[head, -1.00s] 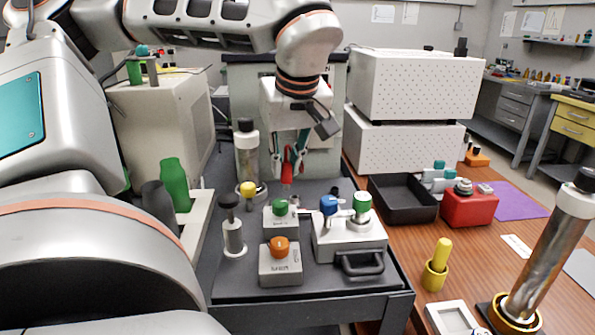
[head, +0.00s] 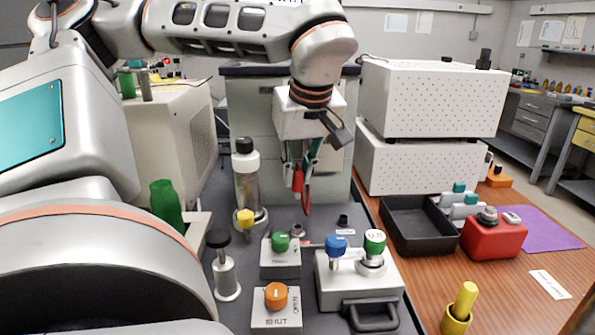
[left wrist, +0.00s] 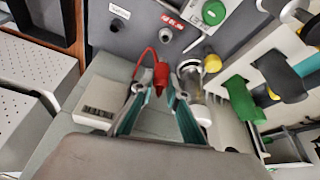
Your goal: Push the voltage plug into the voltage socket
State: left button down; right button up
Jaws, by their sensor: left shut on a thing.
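My left gripper (head: 303,168) is shut on the red voltage plug (head: 297,178), which hangs above the dark bench top. A red cable loops beside the plug. In the left wrist view the plug (left wrist: 161,76) sits between the teal fingers (left wrist: 163,88), with its end pointing at the panel. A grey socket (head: 297,230) with a red label stands below the plug, clearly apart from it; it also shows in the wrist view (left wrist: 166,35). A black socket (head: 343,220) with a white label is to its right. The label writing is too small to read surely. My right gripper is out of view.
Knob boxes with green (head: 280,242), orange (head: 276,295) and blue (head: 336,246) knobs stand in front of the sockets. A glass cylinder (head: 246,185) stands to the left. A black tray (head: 420,228) and a red box (head: 494,238) lie on the wooden table at right.

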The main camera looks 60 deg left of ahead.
aim_at(299, 188)
pick_arm(q)
jog(key=shift+f, duration=1.6)
jog(key=shift+f+b, duration=0.3)
jog(key=shift+f, duration=1)
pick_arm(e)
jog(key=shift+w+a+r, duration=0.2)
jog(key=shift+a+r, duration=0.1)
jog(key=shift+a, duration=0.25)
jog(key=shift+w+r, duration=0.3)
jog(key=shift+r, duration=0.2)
pick_arm(q)
jog(key=shift+f, duration=1.5)
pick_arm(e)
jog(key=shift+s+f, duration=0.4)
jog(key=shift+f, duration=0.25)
